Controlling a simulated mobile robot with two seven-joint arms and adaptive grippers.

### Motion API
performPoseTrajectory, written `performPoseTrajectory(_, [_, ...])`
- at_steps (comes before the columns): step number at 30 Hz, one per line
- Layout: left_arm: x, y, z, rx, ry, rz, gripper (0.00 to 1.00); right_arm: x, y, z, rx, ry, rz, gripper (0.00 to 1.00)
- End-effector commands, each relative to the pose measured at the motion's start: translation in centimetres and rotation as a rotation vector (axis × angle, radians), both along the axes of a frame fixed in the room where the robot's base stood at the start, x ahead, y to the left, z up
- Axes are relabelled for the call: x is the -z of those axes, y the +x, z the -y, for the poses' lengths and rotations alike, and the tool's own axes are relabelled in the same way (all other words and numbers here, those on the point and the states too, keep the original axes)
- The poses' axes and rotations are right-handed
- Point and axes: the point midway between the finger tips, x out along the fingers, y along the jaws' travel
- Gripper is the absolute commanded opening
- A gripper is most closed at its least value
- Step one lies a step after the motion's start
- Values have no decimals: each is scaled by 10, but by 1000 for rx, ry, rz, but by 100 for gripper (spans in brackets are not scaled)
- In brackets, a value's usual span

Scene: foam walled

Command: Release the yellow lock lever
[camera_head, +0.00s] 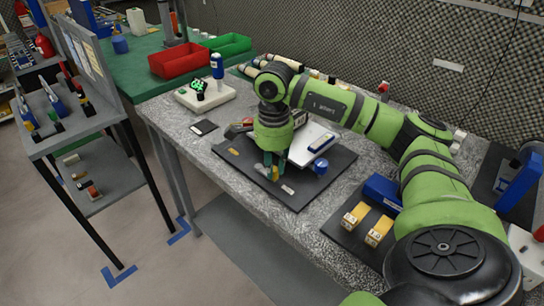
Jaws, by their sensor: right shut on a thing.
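My right gripper (273,170) points straight down over the dark mat (304,196) on the speckled workbench. Its fingers are closed on a small yellow piece, which appears to be the yellow lock lever (276,174); the fingers hide most of it. A white and grey device (309,143) lies on the mat, just right of and behind the gripper, partly covered by my wrist. Another small yellow piece (233,152) lies flat at the mat's left side. My left gripper is not in view.
A blue cylinder (320,167) stands on the mat close to the right of the gripper. Two yellow blocks (355,215) and a blue box (383,191) are at the right. A white base with a green knob (200,88) stands at the back left, before red (180,61) and green bins.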

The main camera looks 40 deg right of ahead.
Motion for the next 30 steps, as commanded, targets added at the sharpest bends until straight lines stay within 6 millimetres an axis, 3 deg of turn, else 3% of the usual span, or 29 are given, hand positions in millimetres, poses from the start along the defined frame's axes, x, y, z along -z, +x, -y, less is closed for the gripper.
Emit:
performPoseTrajectory(12, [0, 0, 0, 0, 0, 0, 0, 0, -1, 4, -1, -9, -4, 0])
performPoseTrajectory(13, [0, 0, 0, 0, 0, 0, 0, 0, -1, 4, -1, -9, -4, 30])
performPoseTrajectory(14, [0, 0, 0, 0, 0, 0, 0, 0, -1, 4, -1, -9, -4, 42])
performPoseTrajectory(15, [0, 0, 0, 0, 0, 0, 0, 0, -1, 4, -1, -8, -3, 46])
performPoseTrajectory(25, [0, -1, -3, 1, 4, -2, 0, -2, 0, 2, -3, -4, 0, 46])
performPoseTrajectory(30, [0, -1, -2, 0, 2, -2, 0, -19, 1, 2, -3, -3, 4, 46])
